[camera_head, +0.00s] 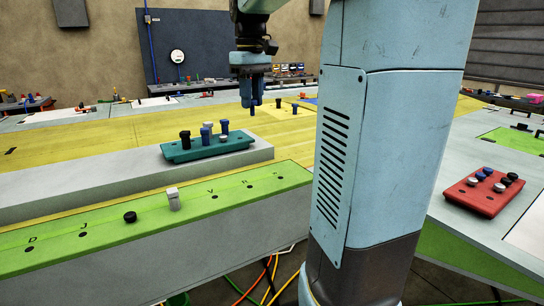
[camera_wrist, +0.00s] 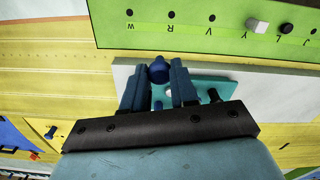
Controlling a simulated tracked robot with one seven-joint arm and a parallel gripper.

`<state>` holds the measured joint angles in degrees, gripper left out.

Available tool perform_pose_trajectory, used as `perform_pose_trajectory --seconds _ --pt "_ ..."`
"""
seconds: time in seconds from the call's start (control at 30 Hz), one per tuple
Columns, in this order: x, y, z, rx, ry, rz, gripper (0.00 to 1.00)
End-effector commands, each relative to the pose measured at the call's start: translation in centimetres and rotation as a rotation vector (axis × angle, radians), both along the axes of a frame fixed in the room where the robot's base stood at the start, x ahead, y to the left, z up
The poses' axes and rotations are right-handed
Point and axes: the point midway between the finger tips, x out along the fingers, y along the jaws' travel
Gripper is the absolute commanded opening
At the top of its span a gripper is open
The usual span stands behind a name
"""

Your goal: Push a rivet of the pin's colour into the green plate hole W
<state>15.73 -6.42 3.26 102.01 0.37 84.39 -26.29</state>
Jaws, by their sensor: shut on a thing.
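My gripper (camera_head: 253,98) is shut on a blue rivet (camera_wrist: 158,70), which hangs between the fingertips in the wrist view. It is held in the air above and behind the teal block (camera_head: 180,155), apart from the plate. The green plate (camera_head: 55,228) is a long strip along the front ledge, with lettered holes. Hole W (camera_wrist: 130,12) looks empty at the plate's upper left in the wrist view; it is the rightmost hole (camera_head: 279,177) in the head view. A white square-headed piece (camera_head: 173,198) and a black round one (camera_head: 130,216) sit in other holes. I cannot tell which piece is the pin.
The teal block holds several black, blue and white rivets on the grey ledge (camera_head: 70,187). A red block (camera_head: 480,197) with several rivets lies at the right. My arm column hides the centre right. Small pegs (camera_head: 295,108) stand on the yellow surface (camera_head: 60,148) behind.

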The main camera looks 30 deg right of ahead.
Motion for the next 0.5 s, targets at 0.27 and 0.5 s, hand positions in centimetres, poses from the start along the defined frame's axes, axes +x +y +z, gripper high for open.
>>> perform_pose_trajectory --seconds 0.27,0.5 --pt "0.02 -0.01 -0.01 0.0 0.0 0.0 0.0" --pt "-0.01 -0.53 -0.77 0.0 0.002 -0.002 0.0"
